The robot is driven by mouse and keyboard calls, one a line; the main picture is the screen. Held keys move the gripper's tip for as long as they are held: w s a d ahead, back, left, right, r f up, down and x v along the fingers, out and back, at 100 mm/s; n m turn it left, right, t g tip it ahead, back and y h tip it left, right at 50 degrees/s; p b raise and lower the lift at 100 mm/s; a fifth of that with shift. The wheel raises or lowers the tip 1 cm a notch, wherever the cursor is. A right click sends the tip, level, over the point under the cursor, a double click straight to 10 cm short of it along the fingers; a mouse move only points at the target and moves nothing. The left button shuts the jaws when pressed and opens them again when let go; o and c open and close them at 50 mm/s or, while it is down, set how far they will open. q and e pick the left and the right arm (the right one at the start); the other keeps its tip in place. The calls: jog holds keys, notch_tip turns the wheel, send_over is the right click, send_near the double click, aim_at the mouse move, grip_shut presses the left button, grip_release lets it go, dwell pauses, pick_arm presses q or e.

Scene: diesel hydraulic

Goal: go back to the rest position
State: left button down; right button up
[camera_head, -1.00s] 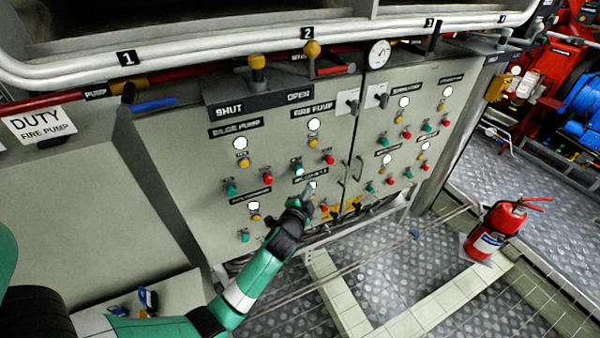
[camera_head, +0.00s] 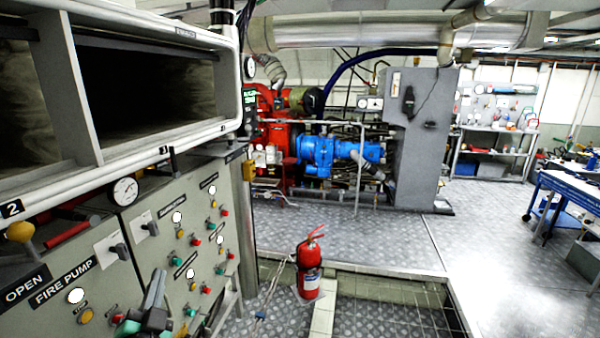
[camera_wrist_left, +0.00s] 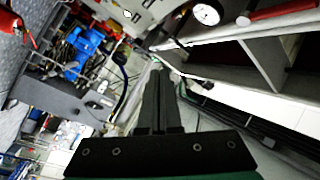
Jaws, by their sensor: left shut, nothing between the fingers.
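My left gripper (camera_head: 155,288) shows at the lower left of the head view, in front of the control panel (camera_head: 145,235). Its grey fingers point up and are shut with nothing between them. In the left wrist view the gripper (camera_wrist_left: 158,85) is also seen shut and empty, its fingers together at the middle of the picture. Most of my left arm is out of the head view. My right gripper is in neither view.
The panel carries a gauge (camera_head: 125,191), lamps, buttons and switches close to my left gripper. A red fire extinguisher (camera_head: 309,268) stands on the floor. Blue and red machinery (camera_head: 322,150) is behind it. A workbench (camera_head: 575,190) is at the right. Open floor (camera_head: 490,245) lies before it.

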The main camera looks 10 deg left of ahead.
pick_arm(q)
jog(key=d+r+t+h+p, duration=0.15)
jog(key=d+r, duration=0.25)
jog(key=r, duration=0.4)
jog(key=d+r+t, duration=0.2)
jog(key=d+r, duration=0.2)
jog(key=r, duration=0.3)
jog(key=s+d+r+n+t+h, duration=0.1)
jog(key=s+d+r+t+h, duration=0.2)
jog(key=s+d+r+h, duration=0.2)
jog(key=s+d+r+n+t+h+p, duration=0.1)
jog(key=s+d+r+t+h, duration=0.3)
jog(key=s+d+r, duration=0.4)
notch_tip(320, 180, up, 8)
jog(key=s+h, duration=0.1)
jog(key=s, duration=0.2)
jog(key=shift+f, duration=0.2)
